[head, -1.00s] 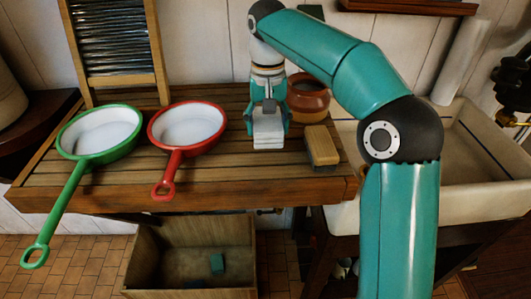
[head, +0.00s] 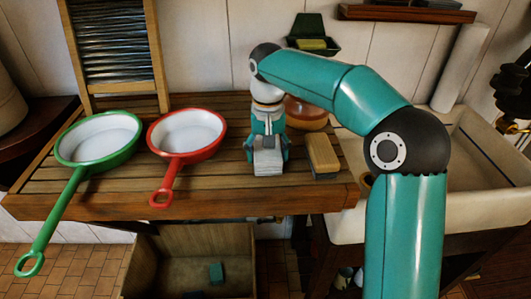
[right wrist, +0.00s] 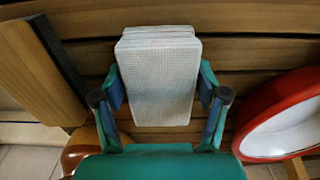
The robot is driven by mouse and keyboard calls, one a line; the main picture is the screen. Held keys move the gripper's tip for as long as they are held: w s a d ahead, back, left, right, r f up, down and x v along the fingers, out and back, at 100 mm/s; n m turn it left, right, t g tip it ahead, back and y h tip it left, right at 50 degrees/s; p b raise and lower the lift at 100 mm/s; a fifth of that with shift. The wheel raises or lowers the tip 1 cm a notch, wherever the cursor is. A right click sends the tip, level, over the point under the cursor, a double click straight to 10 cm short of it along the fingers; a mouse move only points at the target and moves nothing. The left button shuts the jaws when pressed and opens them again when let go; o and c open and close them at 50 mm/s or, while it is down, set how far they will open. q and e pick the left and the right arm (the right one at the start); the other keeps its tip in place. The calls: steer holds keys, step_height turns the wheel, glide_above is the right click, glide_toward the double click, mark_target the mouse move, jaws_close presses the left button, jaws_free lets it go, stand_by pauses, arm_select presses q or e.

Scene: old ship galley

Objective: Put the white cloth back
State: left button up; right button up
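The white cloth (head: 268,160), a folded stack, is between the fingers of my right gripper (head: 267,150) above the front middle of the slatted wooden counter (head: 235,193). In the right wrist view, the cloth (right wrist: 158,80) fills the space between the two fingers of the gripper (right wrist: 160,100), which is shut on it. Whether the cloth's underside touches the slats I cannot tell. My left gripper is not in view.
A wooden brush (head: 322,153) lies close right of the cloth, with a brown pot (head: 306,113) behind. A red pan (head: 187,132) and green pan (head: 97,138) stand left. A sink (head: 465,175) is at right; an open crate (head: 190,260) is below.

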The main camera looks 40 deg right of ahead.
steer(key=shift+o, duration=1.1)
step_height(320, 180, up, 12)
steer(key=p, duration=0.2)
steer(key=shift+r+p, duration=0.15)
steer(key=shift+p, duration=0.2)
